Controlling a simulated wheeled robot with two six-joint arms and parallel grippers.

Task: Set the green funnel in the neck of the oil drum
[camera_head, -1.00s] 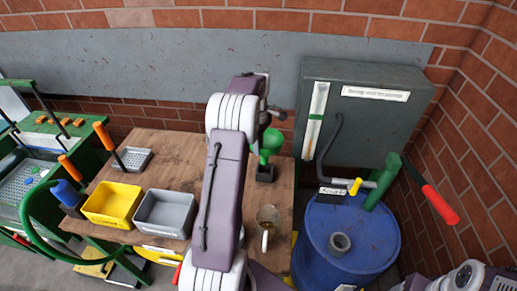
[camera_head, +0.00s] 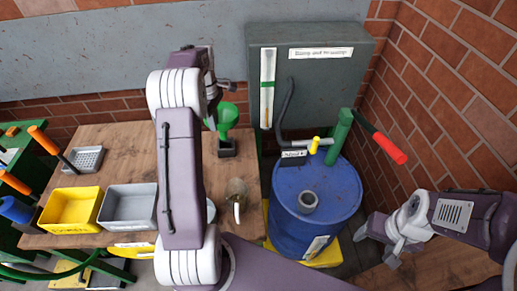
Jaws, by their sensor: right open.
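My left gripper (camera_head: 220,88) is just above and behind the funnel's rim, partly hidden by my own arm. Its fingers are too small and covered to tell whether they are open or touch the funnel. My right gripper (camera_head: 378,240) is open and empty, low to the right of the drum.
A yellow bin (camera_head: 70,210) and a grey bin (camera_head: 128,206) are left. A grey cabinet (camera_head: 330,85) stands behind.

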